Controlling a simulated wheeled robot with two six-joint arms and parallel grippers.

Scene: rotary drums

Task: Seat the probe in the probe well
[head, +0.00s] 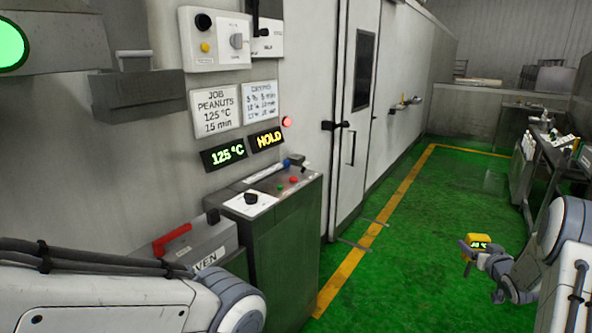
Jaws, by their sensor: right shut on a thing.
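A yellow handheld unit with a small lit display, which looks like the probe (479,238), is at the lower right. I cannot make out a probe well for certain.
A control cabinet (277,245) with knobs and buttons stands at the machine wall. A cluttered bench (552,155) stands right. Green floor (420,215) between is clear.

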